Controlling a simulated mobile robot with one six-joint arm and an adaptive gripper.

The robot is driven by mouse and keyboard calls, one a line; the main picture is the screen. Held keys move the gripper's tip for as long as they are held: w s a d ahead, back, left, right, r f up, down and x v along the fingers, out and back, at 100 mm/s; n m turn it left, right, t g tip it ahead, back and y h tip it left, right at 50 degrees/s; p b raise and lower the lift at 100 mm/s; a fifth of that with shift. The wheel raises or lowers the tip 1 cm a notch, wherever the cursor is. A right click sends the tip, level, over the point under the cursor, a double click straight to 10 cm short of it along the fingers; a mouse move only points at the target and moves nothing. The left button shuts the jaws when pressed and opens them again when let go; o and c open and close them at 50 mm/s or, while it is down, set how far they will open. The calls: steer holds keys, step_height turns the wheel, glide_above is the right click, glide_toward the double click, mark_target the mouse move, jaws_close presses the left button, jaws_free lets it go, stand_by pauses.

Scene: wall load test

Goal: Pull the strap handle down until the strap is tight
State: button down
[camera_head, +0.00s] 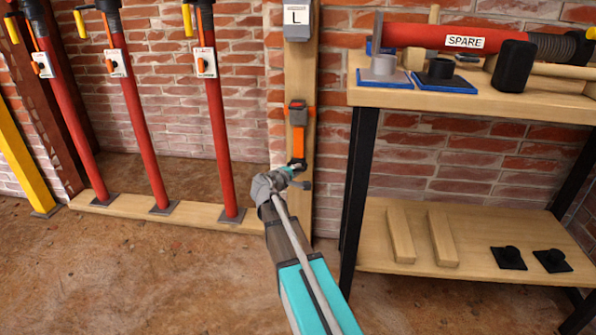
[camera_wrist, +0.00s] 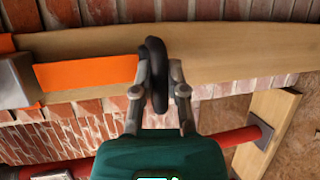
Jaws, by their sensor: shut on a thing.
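The orange strap (camera_head: 299,143) hangs down the front of a wooden post below a grey ratchet buckle (camera_head: 298,115). In the wrist view the strap (camera_wrist: 85,72) runs from the buckle (camera_wrist: 12,82) at the left to the black handle (camera_wrist: 157,75). The handle also shows in the head view (camera_head: 297,163) at the strap's lower end. My gripper (camera_wrist: 165,92) has one finger on each side of the black handle and is shut on it. The strap looks straight between buckle and handle. In the head view my arm hides part of the post's lower end.
A wooden workbench (camera_head: 420,97) with black legs stands close at the right, a red spare prop (camera_head: 440,38) on top. Several red props (camera_head: 218,130) stand on a wooden sill (camera_head: 130,208) at the left. A box marked L (camera_head: 297,20) is on the post.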

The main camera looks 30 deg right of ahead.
steer(key=shift+f, duration=0.15)
steer(key=c, duration=0.6)
jaws_free()
steer(key=shift+c, duration=0.2)
